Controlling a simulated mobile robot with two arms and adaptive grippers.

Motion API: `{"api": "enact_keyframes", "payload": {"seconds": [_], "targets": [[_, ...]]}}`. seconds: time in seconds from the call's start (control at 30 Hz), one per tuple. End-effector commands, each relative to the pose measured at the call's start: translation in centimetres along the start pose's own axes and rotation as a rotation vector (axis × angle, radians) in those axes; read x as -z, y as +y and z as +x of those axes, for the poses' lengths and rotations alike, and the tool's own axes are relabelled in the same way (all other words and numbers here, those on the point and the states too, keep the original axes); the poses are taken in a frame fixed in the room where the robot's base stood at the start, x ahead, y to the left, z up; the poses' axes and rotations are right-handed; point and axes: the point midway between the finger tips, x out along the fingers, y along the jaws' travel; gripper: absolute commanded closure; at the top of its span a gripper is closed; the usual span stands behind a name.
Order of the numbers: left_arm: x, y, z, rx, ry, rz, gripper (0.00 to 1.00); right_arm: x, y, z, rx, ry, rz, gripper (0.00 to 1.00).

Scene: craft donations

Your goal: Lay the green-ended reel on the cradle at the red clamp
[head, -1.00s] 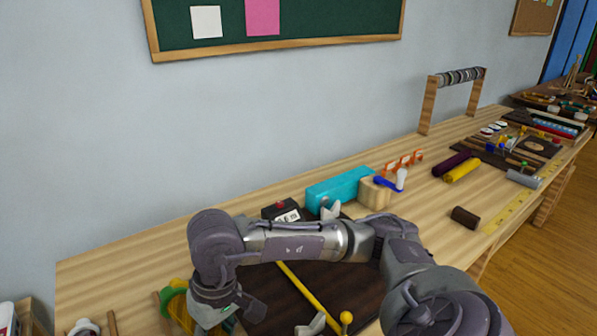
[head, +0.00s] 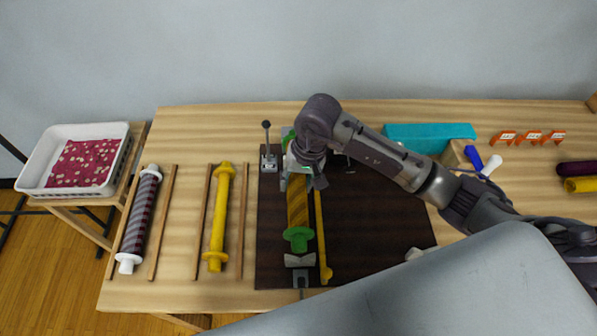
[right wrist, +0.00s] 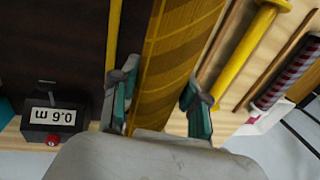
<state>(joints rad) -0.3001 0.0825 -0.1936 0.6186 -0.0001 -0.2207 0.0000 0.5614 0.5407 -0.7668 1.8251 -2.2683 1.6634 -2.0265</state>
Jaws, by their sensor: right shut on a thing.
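The green-ended reel (head: 298,212), wound with yellow-brown striped cloth, lies lengthwise over the left part of the dark board (head: 375,220). My right gripper (head: 304,176) is shut on it near its far end. The right wrist view shows the cloth roll (right wrist: 176,62) between the two fingers (right wrist: 157,103). The reel's near green end is just beyond a silver V-shaped cradle (head: 299,261); I cannot tell whether they touch. The far cradle is hidden by my gripper. I see no red clamp; a black-knobbed lever clamp (head: 268,158) stands at the board's far left. My left gripper is out of view.
A yellow rod (head: 322,240) lies right beside the reel. Left are a yellow reel (head: 220,215) and a white-ended reel (head: 141,215) between wooden rails. A teal box (head: 428,136) stands behind right. A black 0.6 m counter (right wrist: 54,117) shows in the right wrist view.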

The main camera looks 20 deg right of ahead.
Motion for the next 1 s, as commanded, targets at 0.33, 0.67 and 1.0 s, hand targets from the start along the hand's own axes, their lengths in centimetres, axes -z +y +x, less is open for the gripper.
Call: {"api": "enact_keyframes", "payload": {"seconds": [0.33, 0.67, 1.0], "targets": [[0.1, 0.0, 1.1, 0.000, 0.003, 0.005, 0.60, -0.1, 0.4, 2.2, 0.001, -0.001, -0.001, 0.97], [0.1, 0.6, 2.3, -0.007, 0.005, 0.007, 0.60, 0.0, 1.0, 5.1, 0.002, -0.001, 0.000, 0.97], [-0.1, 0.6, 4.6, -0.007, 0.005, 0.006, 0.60, 0.1, 1.6, 7.8, 0.001, 0.002, -0.002, 0.97]]}}
